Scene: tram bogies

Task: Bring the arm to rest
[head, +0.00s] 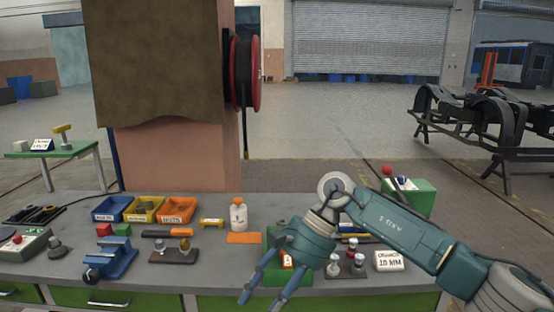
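My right arm (400,228) comes in from the right and reaches over the workbench (150,283). Its gripper (261,302) points down and to the left above the front part of the bench. The two blue fingers are spread apart and nothing shows between them. The gripper and wrist cover part of a green tray (277,238) and some small items behind them. My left gripper is not in view.
Blue (111,208), yellow (143,209) and orange (178,210) bins stand at the back of the bench. A blue vise (112,260), a white bottle (238,215) and a white sign block (388,261) stand around. The bench front left of the gripper is clear.

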